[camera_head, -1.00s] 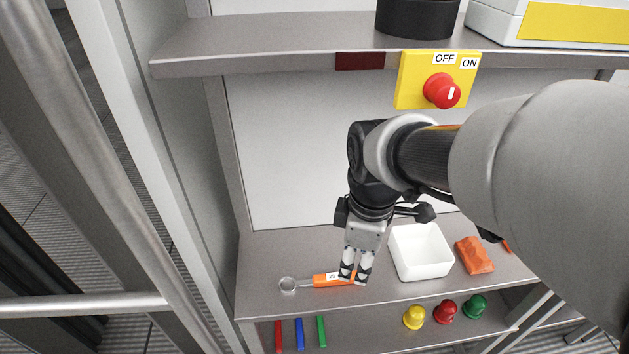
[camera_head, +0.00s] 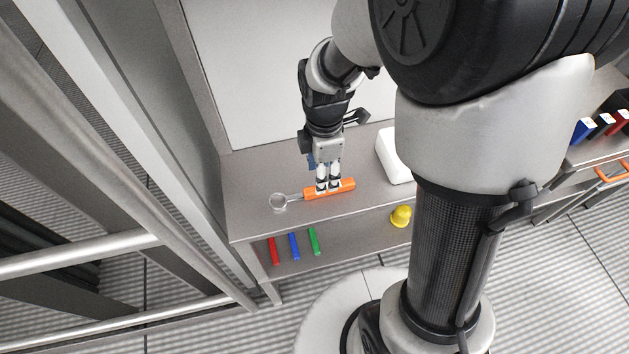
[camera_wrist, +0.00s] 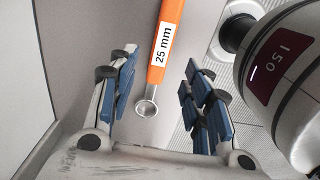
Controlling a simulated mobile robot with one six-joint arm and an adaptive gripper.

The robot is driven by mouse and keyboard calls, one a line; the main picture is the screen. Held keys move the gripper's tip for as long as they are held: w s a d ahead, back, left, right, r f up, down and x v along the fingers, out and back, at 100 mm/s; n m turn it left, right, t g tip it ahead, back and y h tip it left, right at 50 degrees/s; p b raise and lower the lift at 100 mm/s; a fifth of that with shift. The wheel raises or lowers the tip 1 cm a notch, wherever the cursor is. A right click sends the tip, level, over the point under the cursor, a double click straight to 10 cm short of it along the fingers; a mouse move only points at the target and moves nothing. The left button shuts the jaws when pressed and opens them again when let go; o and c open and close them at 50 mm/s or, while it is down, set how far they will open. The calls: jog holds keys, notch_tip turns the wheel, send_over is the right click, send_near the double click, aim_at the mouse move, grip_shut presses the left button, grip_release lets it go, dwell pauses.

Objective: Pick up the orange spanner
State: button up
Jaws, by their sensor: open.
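The orange spanner (camera_head: 345,186) lies flat on the grey shelf top, its metal ring end pointing left. In the wrist view the spanner (camera_wrist: 164,50) shows its orange handle with a "25 mm" label and its ring end near the picture's middle. My gripper (camera_head: 328,189) points down at the handle, and its fingertips cover part of it in the head view. In the wrist view my gripper (camera_wrist: 160,72) is open, with blue-padded fingers on either side of the spanner and visible gaps to both. I cannot tell the exact height of the fingertips above the shelf.
A white box (camera_head: 392,160) stands right of the spanner, partly hidden by my arm. Red (camera_head: 273,251), blue (camera_head: 294,247) and green (camera_head: 314,241) bars and a yellow knob (camera_head: 400,216) are on the lower shelf. The shelf (camera_head: 245,190) is clear around the ring end.

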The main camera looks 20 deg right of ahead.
aim_at(312, 192)
notch_tip(312, 192, down, 6)
jog(key=shift+f+b, duration=0.1)
jog(key=shift+b, duration=1)
grip_shut()
